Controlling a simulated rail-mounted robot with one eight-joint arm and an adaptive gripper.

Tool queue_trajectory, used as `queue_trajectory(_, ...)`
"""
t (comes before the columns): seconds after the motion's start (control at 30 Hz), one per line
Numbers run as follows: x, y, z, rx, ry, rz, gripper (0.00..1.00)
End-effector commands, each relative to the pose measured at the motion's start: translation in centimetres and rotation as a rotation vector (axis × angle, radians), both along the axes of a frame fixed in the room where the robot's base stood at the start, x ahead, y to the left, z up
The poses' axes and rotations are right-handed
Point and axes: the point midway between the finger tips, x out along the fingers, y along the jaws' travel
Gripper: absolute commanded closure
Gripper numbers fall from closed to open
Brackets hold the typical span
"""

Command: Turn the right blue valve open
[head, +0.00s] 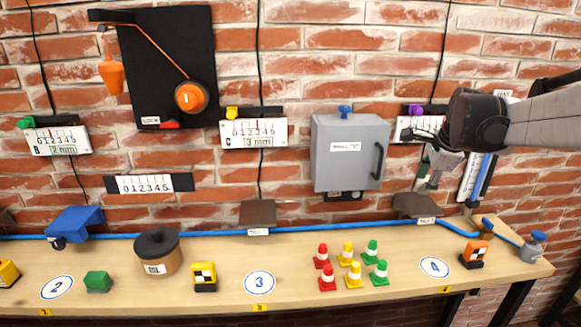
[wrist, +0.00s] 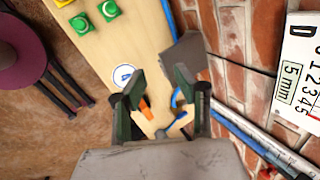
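At the right end of the bench in the head view, a grey canister-like fitting (head: 531,252) carries a blue knob (head: 538,236). A blue lever (head: 487,222) stands close to its left, by the blue pipe (head: 345,227). My gripper (head: 430,178) is above and left of these, in front of the wall and apart from them. In the wrist view my gripper (wrist: 160,78) has its two fingers spread with nothing held. Blue parts (wrist: 176,98) show between the fingers, farther off; I cannot tell which is the valve knob.
An orange-and-black block (head: 474,252) stands just left of the lever. Small red, yellow and green cones (head: 351,266) stand mid-bench. A grey wall box (head: 349,153) and a dark bracket (head: 416,204) are left of my gripper. A ruled gauge (head: 471,176) hangs behind it.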

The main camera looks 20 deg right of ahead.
Motion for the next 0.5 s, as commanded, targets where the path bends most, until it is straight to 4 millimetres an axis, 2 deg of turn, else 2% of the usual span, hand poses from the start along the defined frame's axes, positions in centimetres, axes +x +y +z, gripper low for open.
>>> queue_trajectory(0.03, 0.4, -2.8, -0.1, 0.039, -0.001, -0.092, 0.7)
queue_trajectory(0.23, 0.7, -13.0, -1.8, 0.213, -0.018, -0.474, 0.7)
queue_trajectory(0.4, -0.6, -21.6, -4.0, 0.356, -0.036, -0.792, 0.7)
queue_trajectory(0.5, -1.7, -25.9, -5.5, 0.43, -0.048, -0.955, 0.7)
